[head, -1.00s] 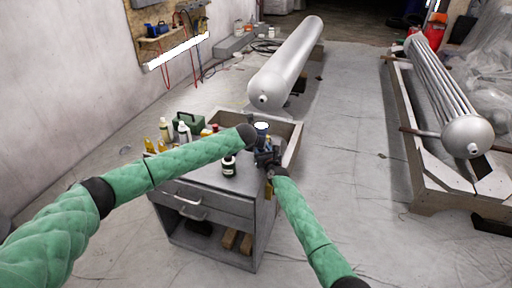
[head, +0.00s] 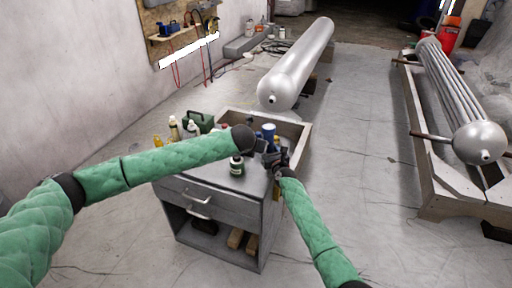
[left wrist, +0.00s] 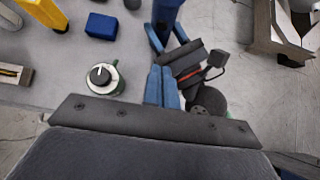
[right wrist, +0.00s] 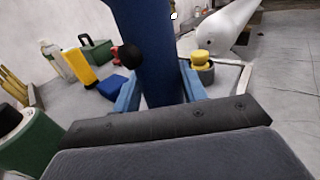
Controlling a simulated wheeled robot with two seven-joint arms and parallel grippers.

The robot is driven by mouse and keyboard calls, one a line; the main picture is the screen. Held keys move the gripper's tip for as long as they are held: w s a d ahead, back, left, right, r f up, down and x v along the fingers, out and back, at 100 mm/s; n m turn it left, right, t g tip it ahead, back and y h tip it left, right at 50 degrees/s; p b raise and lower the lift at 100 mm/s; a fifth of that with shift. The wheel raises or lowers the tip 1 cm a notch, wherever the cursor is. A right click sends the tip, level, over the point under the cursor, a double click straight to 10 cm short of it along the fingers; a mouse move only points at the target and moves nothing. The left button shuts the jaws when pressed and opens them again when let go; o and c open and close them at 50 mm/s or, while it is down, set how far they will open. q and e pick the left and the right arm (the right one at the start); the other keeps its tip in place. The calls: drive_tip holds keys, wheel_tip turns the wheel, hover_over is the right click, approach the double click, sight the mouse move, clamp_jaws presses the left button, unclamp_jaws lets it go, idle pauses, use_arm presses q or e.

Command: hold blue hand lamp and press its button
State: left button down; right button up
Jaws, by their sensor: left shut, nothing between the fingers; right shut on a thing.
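The blue hand lamp (right wrist: 150,40) stands roughly upright between the fingers of my right gripper (right wrist: 160,88), which is shut on it. A round black knob shows on its side in the right wrist view; I cannot tell if this is the button. The lamp (head: 268,131) is above the cart's right side in the head view. My left gripper (left wrist: 161,76) is shut and empty, its tips pointing toward the lamp (left wrist: 167,14) and the right gripper (left wrist: 168,38), with a small gap visible. Whether the left tips touch anything is unclear.
A blue block (left wrist: 101,26) lies near the left gripper. Open floor lies right of the cart.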

use_arm(q)
drive_tip(key=shift+v, duration=0.8)
drive_tip(key=shift+f, duration=0.1)
drive_tip(key=shift+n+g, duration=0.4)
drive_tip(key=shift+g, duration=0.3)
drive_tip(key=s+f, duration=0.2)
drive_tip(key=f, duration=0.2)
drive_tip(key=s+f, duration=0.3)
drive_tip(key=f, duration=0.2)
drive_tip(key=s+a+f, duration=0.1)
drive_tip(key=s+f, duration=0.2)
drive_tip(key=f, duration=0.1)
drive_tip(key=shift+a+f, duration=0.1)
drive_tip(key=shift+f, duration=0.3)
drive_tip(key=w+r+t+h, duration=0.1)
drive_tip(key=w+r+t, duration=0.1)
drive_tip(key=r, duration=0.3)
drive_tip(key=w+r+m+t, duration=0.1)
drive_tip(key=w+r+t, duration=0.1)
drive_tip(key=r+t, duration=0.2)
drive_tip(key=shift+w+a+r+h, duration=0.35)
drive_tip(key=shift+r+h, duration=0.05)
drive_tip(key=shift+r, duration=0.1)
drive_tip(key=shift+w, duration=0.1)
drive_tip(key=r+x, duration=0.1)
drive_tip(key=x, duration=1.2)
drive_tip(key=shift+w+d, duration=0.15)
drive_tip(key=shift+w, duration=0.35)
